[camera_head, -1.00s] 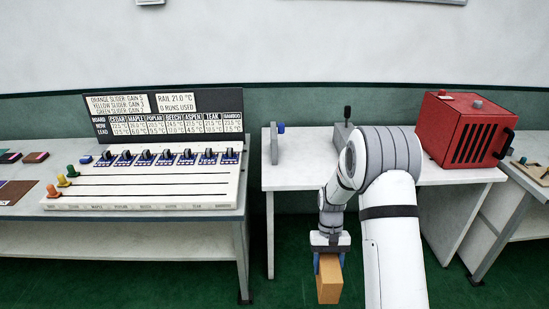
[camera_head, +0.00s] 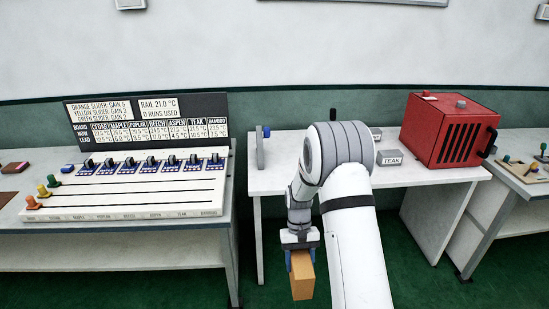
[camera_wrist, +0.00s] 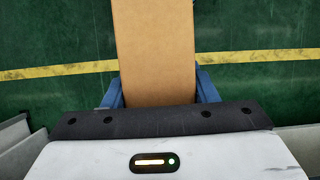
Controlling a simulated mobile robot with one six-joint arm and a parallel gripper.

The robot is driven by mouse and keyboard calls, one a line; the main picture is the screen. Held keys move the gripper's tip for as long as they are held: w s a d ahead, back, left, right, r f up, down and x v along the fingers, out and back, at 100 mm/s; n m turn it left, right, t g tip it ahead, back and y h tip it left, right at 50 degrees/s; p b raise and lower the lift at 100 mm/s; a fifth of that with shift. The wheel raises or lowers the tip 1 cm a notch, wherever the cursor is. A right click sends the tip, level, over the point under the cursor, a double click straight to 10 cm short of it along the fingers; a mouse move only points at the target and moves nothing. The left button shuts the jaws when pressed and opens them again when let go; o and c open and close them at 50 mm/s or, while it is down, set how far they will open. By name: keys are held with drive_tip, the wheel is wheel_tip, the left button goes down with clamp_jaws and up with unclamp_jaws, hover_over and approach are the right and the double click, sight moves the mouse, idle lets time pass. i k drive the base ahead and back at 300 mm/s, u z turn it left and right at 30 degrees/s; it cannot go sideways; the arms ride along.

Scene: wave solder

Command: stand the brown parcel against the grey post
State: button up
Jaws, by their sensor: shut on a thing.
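The brown parcel (camera_head: 303,277) is a plain tan box. My gripper (camera_head: 301,262) is shut on it, with a blue finger on each side, and the parcel hangs below the gripper in front of the middle table. In the wrist view the parcel (camera_wrist: 157,50) stretches away from between the blue fingers (camera_wrist: 160,92), over the green floor. A small grey upright piece with a blue knob (camera_head: 261,148) stands at the left end of the middle table, behind and left of my gripper; I cannot tell if it is the grey post.
The white middle table (camera_head: 277,177) carries a red vented box (camera_head: 449,130) and a grey block marked TEAK (camera_head: 390,158). A slider console (camera_head: 130,190) fills the left bench. A gap of green floor (camera_head: 243,260) lies between them. A yellow line (camera_wrist: 60,71) crosses the floor.

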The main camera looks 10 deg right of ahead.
sight(280, 159)
drive_tip(key=i, duration=0.9)
